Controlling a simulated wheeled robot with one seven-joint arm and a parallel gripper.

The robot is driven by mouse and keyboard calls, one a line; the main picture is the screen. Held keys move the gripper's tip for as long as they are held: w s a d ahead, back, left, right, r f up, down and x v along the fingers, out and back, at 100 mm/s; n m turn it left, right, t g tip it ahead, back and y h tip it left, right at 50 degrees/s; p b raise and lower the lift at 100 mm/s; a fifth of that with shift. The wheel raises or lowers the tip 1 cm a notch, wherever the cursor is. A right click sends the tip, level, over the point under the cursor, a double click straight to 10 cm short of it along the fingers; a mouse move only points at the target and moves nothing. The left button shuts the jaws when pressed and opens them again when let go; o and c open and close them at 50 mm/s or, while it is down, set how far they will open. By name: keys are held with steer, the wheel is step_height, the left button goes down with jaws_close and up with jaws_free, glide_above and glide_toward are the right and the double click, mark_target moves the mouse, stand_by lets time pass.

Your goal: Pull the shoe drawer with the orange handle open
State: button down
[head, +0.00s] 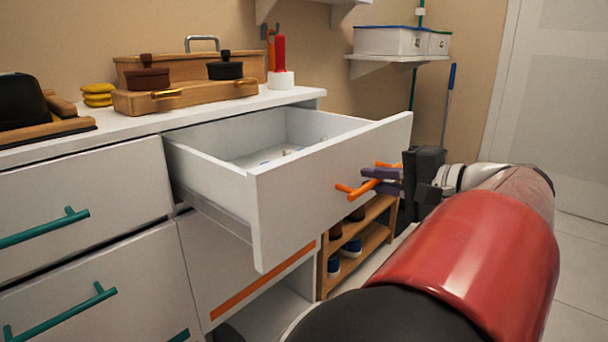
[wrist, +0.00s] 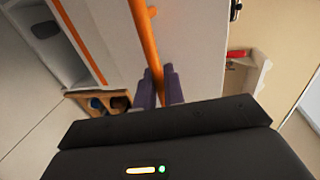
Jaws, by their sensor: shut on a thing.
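The white shoe drawer (head: 326,180) stands pulled out of the cabinet, with its inside showing and a few small pale things on its floor. Its orange bar handle (head: 350,190) is on the front panel. My gripper (head: 382,181) has its purple fingers shut on the handle near its right end. In the wrist view the orange handle (wrist: 147,40) runs down between the two fingers (wrist: 158,88) of my gripper. The fingers hide part of the handle.
Below is a front with an orange strip (head: 262,281). Drawers with teal handles (head: 45,229) are at the left. A wooden shoe rack (head: 374,243) stands behind the drawer front. The top holds wooden boxes (head: 187,97). Open floor (head: 585,240) lies at the right.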

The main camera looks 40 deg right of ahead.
steer(key=shift+s, duration=0.1)
steer(key=c, duration=1.6)
jaws_free()
steer(key=shift+c, duration=0.2)
steer(key=v, duration=0.7)
steer(key=shift+s+p, duration=0.35)
steer(key=shift+p, duration=0.1)
steer(key=shift+w+r, duration=0.1)
